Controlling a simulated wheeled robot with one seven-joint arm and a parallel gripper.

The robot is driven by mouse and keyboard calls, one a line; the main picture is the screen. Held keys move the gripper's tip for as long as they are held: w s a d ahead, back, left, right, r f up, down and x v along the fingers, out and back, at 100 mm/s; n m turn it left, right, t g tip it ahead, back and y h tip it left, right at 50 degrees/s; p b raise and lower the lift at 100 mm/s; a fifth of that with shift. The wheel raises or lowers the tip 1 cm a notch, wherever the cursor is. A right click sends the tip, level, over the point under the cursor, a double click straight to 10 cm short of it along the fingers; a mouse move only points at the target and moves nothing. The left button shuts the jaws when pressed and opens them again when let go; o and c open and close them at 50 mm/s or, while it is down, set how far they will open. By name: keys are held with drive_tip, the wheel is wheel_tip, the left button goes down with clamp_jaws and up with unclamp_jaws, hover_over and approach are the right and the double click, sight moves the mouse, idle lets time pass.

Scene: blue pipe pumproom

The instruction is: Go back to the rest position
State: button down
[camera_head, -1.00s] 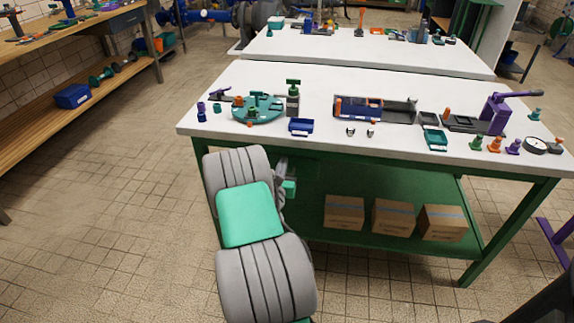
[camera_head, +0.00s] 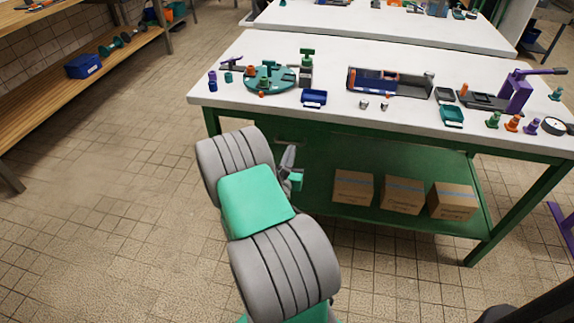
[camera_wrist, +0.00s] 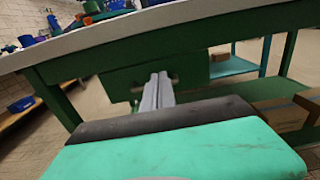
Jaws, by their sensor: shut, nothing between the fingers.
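My arm, grey with a green cover, reaches up from the bottom of the head view. My gripper (camera_head: 291,158) is small and partly hidden there, in front of the near left part of the workbench and below its top. In the wrist view my gripper (camera_wrist: 158,80) shows as two grey fingers side by side, shut with nothing between them. They point at the green front of the bench under its white top (camera_wrist: 95,37). I cannot tell the exact gap between the fingertips and the bench front.
The white bench top (camera_head: 330,120) holds a teal round fixture (camera_head: 270,78), a blue tray (camera_head: 314,98), a grey holder (camera_head: 420,88) and a purple press (camera_head: 517,92). Cardboard boxes (camera_head: 403,194) stand on its green lower shelf. A wooden shelf (camera_head: 75,95) is at left. Tiled floor (camera_head: 110,210) is open.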

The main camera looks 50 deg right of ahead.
drive_tip(key=w+a+r+m+g+y+p, duration=0.15)
drive_tip(key=a+r+m+y+p, duration=0.45)
drive_tip(key=a+r+m+p, duration=0.6)
drive_tip(key=a+r+m+g+y+p, duration=0.2)
drive_tip(key=a+r+m+y+p, duration=0.55)
drive_tip(key=a, duration=0.95)
drive_tip(key=s+a+r+m+y, duration=0.1)
drive_tip(key=s+a+r+m, duration=0.1)
drive_tip(key=a, duration=0.3)
drive_tip(key=s+a+r+m+g+y+p, duration=0.1)
drive_tip(key=s+a+r, duration=0.3)
drive_tip(key=a+r, duration=0.1)
drive_tip(key=shift+a+r+m, duration=0.2)
drive_tip(key=shift+a+m, duration=0.15)
drive_tip(key=shift+a, duration=0.3)
drive_tip(key=shift+g+y, duration=0.25)
